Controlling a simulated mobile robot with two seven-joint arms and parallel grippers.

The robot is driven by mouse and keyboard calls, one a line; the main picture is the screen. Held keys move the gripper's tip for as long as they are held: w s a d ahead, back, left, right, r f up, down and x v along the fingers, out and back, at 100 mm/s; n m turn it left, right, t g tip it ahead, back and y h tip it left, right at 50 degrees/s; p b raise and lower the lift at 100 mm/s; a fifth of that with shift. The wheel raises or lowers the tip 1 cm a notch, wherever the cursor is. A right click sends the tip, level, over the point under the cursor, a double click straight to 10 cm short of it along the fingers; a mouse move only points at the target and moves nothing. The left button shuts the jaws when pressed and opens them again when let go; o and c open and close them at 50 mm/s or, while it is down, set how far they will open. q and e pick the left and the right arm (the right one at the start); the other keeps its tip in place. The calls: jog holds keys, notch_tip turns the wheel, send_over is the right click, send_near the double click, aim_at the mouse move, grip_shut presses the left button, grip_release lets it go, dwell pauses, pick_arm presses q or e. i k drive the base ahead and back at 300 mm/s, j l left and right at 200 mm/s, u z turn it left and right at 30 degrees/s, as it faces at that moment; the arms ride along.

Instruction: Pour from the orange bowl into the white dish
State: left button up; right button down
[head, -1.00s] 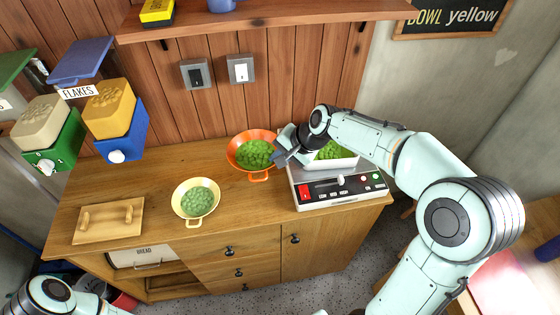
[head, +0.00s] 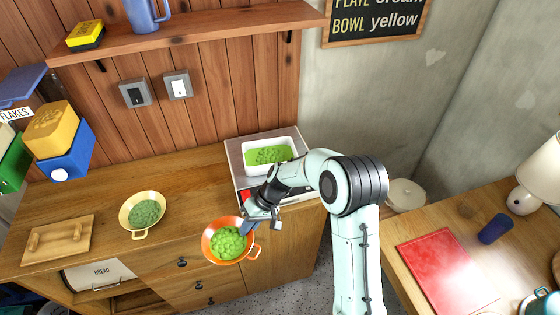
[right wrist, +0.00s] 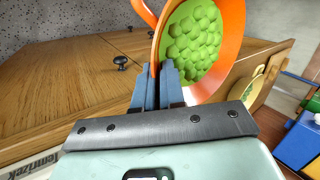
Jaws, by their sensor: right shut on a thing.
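The orange bowl (head: 208,246) holds green pieces and is held up in front of the counter's front edge. My right gripper (head: 248,225) is shut on the bowl's rim, at its right side in the head view. In the right wrist view the two blue fingers (right wrist: 158,88) pinch the rim of the orange bowl (right wrist: 232,50), and the green pieces are inside it. The white dish (head: 294,146) sits on the scale behind my right gripper and has green contents in it. My left gripper is not in view.
The scale (head: 238,165) stands at the counter's right end, partly hidden by my right arm. A yellow bowl (head: 129,222) of green pieces and a wooden board (head: 58,240) are on the counter. A shelf (head: 200,35) hangs above. A side table with a red board (head: 440,268) is at right.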

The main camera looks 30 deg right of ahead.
aim_at(258, 156)
jog(key=z, duration=0.75)
jog(key=j+z, duration=0.15)
jog(key=z, duration=0.2)
jog(key=i+j+z, duration=0.1)
jog(key=z, duration=0.2)
jog(key=j, duration=0.4)
